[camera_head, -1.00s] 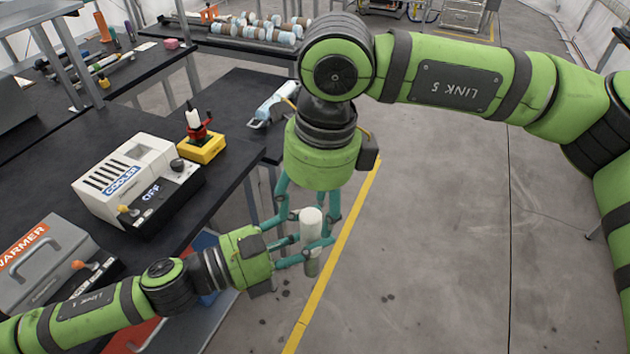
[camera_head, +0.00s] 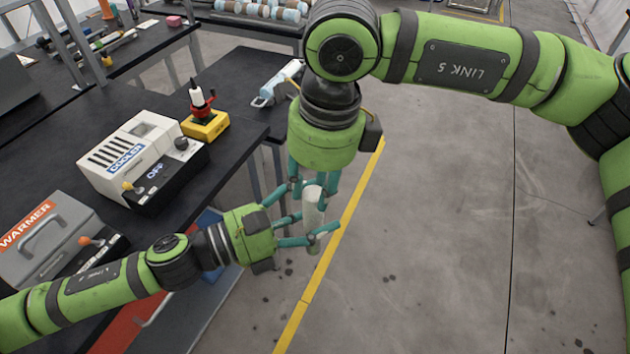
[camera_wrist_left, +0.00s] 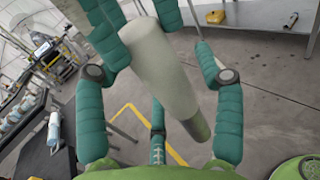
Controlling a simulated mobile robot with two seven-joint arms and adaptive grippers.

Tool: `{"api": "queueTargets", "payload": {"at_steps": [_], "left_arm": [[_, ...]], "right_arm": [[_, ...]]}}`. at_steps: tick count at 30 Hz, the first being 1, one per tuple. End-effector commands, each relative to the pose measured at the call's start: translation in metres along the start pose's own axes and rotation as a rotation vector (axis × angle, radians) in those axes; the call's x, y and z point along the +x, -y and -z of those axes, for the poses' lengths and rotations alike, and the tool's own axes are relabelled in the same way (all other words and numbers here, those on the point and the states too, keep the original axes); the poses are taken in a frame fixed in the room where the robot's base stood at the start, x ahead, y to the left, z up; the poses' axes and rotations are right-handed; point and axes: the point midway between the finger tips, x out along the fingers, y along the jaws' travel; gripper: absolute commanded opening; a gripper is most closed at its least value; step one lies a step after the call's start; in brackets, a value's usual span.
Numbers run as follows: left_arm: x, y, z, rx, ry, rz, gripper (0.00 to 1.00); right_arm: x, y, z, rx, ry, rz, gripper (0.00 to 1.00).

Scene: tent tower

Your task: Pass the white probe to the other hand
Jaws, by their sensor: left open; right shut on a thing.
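The white probe (camera_head: 313,208) is a pale cylinder held in the air above the floor, beside the black tables. In the left wrist view the probe (camera_wrist_left: 160,70) slants between the fingers and has a dark grey end. My right gripper (camera_head: 312,192) comes from above and is shut on the probe's upper part; its fingers (camera_wrist_left: 135,35) touch the probe in the left wrist view. My left gripper (camera_head: 308,228) comes from the left and is open, its fingers (camera_wrist_left: 158,115) on either side of the probe with a visible gap.
On the table at left stand a white cooler (camera_head: 130,155), a grey warmer (camera_head: 45,240) and a yellow stand (camera_head: 206,125) with a red clamp holding a white, black-tipped piece. A pale blue bottle-like item (camera_head: 280,80) lies behind. The floor to the right (camera_head: 440,240) is clear.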

Motion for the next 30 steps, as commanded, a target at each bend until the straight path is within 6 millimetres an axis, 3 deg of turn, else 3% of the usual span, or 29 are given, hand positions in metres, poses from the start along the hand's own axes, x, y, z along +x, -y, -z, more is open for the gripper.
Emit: {"api": "queueTargets", "payload": {"at_steps": [8,30], "left_arm": [[-0.010,0.000,-0.001,0.002,0.003,0.001,0.72],[-0.090,0.000,0.002,-0.005,-0.002,-0.002,0.72]], "right_arm": [[0.001,0.001,0.001,0.003,-0.005,0.002,0.00],[0.000,0.001,0.001,0.002,-0.002,0.001,0.00]]}}
